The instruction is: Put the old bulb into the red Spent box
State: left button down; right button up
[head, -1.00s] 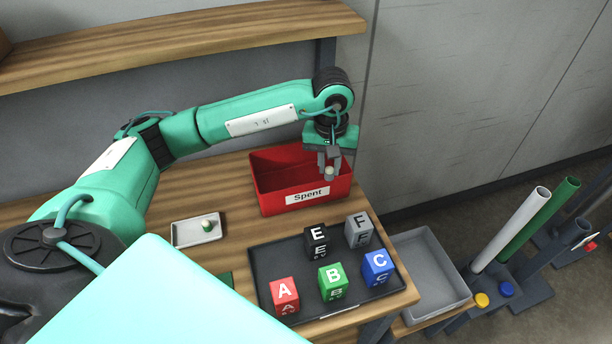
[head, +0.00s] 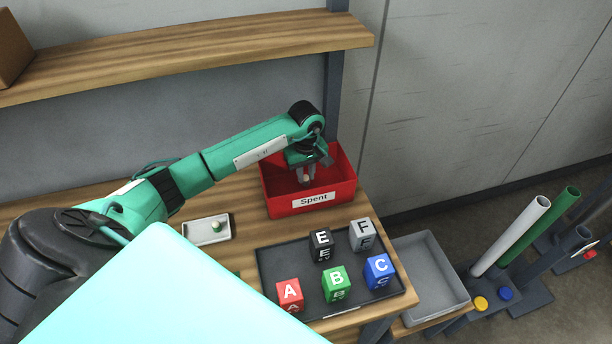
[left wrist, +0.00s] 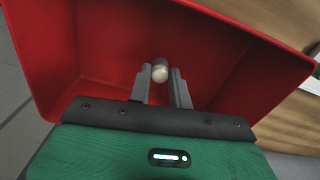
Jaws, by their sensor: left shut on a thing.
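The red Spent box (head: 330,196) stands on the wooden table near its back right, its white label facing front. My left gripper (head: 306,178) is over the box opening, its fingers reaching down inside the rim. It is shut on the old bulb (left wrist: 160,72), a small pale rounded thing between the fingertips. In the left wrist view the gripper (left wrist: 160,78) points into the box, with red walls and floor (left wrist: 110,45) around the bulb. The gap between bulb and box floor is hard to judge. My right gripper is not in view.
A small white tray (head: 190,238) holds another pale greenish bulb (head: 216,227). A dark tray (head: 268,262) with several lettered cubes lies in front of the box. A grey bin (head: 430,270) stands at right. A wooden shelf (head: 190,52) runs above the table.

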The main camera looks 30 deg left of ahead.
pick_arm(q)
jog(key=shift+f, duration=0.7)
jog(key=shift+f+p, duration=0.3)
jog(key=shift+f, duration=0.1)
jog(key=shift+f+b, duration=0.25)
jog(key=shift+b, duration=0.05)
jog(key=c, duration=1.3)
grip_release()
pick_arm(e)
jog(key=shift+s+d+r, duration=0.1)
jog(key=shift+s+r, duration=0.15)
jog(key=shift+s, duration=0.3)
pick_arm(q)
jog(key=shift+r, duration=0.1)
